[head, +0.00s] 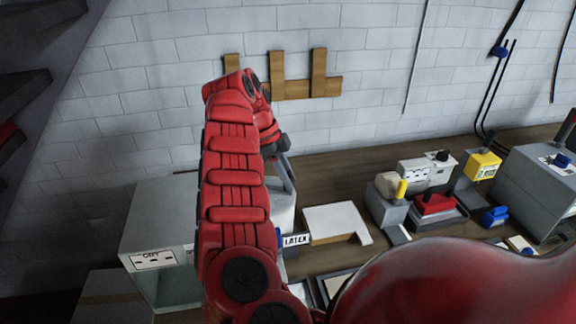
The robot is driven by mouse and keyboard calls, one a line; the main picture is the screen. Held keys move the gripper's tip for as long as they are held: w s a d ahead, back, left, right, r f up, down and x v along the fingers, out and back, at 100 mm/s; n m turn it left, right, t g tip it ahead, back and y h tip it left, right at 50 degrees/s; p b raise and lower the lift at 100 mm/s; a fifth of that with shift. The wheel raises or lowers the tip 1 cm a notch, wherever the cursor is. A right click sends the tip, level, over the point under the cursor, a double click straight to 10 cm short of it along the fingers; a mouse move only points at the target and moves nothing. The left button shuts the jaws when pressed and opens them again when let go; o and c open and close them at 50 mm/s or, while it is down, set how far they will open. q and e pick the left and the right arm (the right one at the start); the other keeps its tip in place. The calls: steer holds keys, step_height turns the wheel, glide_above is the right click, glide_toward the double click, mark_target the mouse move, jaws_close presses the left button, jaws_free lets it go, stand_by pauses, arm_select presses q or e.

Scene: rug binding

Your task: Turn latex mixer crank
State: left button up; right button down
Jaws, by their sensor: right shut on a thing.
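The latex mixer (284,212) is a pale cylinder on the bench, with a "LATEX" label (296,240) at its lower front. My red right arm hides its left side. A grey crank bar (287,174) rises at a tilt above the mixer. My right gripper (281,148) reaches down from the arm's bent top and is shut on the upper end of the crank. The fingers and the crank's grip are mostly hidden, so the exact hold is unclear. My left gripper is not in view.
A grey cabinet labelled "DRY" (152,259) stands left of the mixer. A white-topped block (334,222) sits just right of it. Further right are a red device (435,204), a yellow box (483,165) and a large grey box (540,185). Bare bench shows behind the mixer.

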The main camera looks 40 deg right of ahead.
steer(key=a+m+p, duration=0.1)
steer(key=m, duration=0.1)
steer(key=s+a+m+y+p, duration=0.1)
steer(key=m+p, duration=0.1)
steer(key=shift+r+g+y, duration=0.15)
steer(key=shift+g+y, duration=0.15)
steer(key=shift+a+m+y+p, duration=0.3)
steer(key=shift+m+p, duration=0.3)
steer(key=shift+m, duration=0.15)
steer(key=shift+a+m+y+p, duration=0.2)
steer(key=shift+a+m+p, duration=0.1)
steer(key=shift+m+p, duration=0.35)
steer(key=c, duration=0.7)
jaws_free()
steer(key=shift+w, duration=0.1)
